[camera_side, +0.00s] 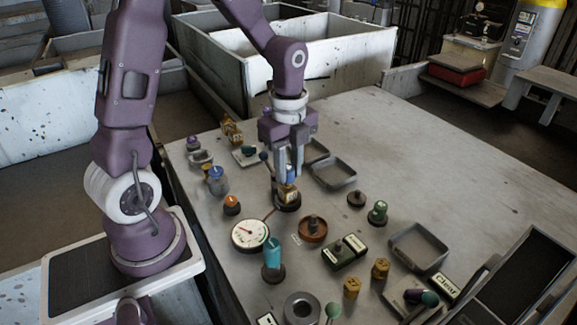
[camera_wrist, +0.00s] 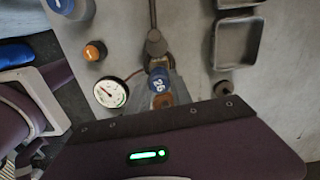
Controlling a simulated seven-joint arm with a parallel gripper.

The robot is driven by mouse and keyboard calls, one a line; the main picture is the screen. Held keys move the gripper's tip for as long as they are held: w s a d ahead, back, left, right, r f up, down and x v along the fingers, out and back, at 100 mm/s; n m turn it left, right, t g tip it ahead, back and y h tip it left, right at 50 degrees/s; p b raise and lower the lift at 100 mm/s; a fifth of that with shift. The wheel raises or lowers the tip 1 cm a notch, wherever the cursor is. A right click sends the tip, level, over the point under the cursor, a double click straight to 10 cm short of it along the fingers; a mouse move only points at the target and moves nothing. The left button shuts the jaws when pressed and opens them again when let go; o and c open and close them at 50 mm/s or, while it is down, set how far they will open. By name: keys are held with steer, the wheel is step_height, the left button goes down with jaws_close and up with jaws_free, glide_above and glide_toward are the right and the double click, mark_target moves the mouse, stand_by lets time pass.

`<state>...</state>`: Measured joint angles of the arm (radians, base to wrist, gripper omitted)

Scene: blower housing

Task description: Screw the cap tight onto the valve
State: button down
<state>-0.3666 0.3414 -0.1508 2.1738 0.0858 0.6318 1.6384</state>
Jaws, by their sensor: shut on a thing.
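My gripper (camera_side: 290,178) points down over the left-middle of the table. Its fingers are shut on a small blue-and-tan piece, which I take to be the cap (camera_side: 290,187). In the wrist view the cap (camera_wrist: 160,80) shows a blue face with a pale number between the fingers (camera_wrist: 160,88). Directly below it in the side view is a dark round base (camera_side: 288,203), perhaps the valve. The fingers partly hide the join, so I cannot tell whether the cap is seated or how tight it is.
A thin lever (camera_side: 265,158) rises close beside the fingers. A white gauge (camera_side: 250,233), an orange-topped knob (camera_side: 231,202), a brown round fitting (camera_side: 312,229) and a teal-topped piece (camera_side: 272,256) stand nearby. Trays (camera_side: 334,173) lie to the right; the far right tabletop is clear.

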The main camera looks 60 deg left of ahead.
steer(key=shift+f, duration=0.75)
steer(key=m, duration=0.6)
steer(key=shift+m, duration=0.4)
steer(key=m, duration=0.4)
steer(key=shift+w, duration=0.1)
steer(key=shift+m, duration=1.6)
steer(key=c, duration=1.4)
jaws_free()
steer(key=shift+d, duration=0.1)
steer(key=o, duration=0.3)
steer(key=shift+o, duration=0.5)
steer(key=o, duration=0.3)
